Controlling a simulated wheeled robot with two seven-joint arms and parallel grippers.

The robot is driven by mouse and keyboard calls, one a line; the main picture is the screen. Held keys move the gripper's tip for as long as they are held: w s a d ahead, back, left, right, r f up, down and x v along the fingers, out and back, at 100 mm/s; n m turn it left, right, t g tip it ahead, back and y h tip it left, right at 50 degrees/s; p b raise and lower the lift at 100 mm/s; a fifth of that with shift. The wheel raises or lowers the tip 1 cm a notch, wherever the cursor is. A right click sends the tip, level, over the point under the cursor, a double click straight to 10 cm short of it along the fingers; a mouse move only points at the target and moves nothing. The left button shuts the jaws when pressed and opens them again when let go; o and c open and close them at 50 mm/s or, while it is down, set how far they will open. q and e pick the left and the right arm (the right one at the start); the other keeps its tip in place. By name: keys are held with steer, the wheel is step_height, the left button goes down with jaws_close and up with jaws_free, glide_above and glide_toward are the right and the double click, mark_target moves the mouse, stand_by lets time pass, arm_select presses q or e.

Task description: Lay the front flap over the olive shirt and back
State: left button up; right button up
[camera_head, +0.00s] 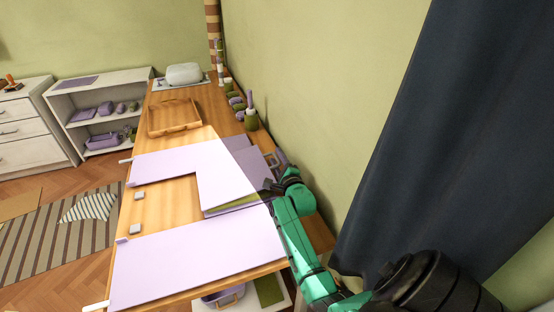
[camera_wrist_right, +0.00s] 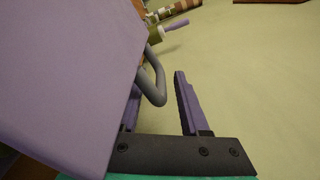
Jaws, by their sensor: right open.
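A pale lilac panel (camera_head: 222,172) stands raised or folded over the middle of the wooden table. A strip of olive cloth (camera_head: 237,205) shows under its near edge; the rest of the shirt is hidden. My right gripper (camera_head: 272,184) is at the right edge of the raised panel. In the wrist view its jaws (camera_wrist_right: 159,82) are open, with a grey handle loop (camera_wrist_right: 152,82) beyond and between them. The lilac panel (camera_wrist_right: 65,75) fills that view's left side.
Small bottles (camera_head: 251,118) line the wall side. The wall and a dark curtain (camera_head: 420,130) bound the right.

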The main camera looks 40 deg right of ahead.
jaws_close()
steer(key=shift+f, duration=0.1)
stand_by(1.2)
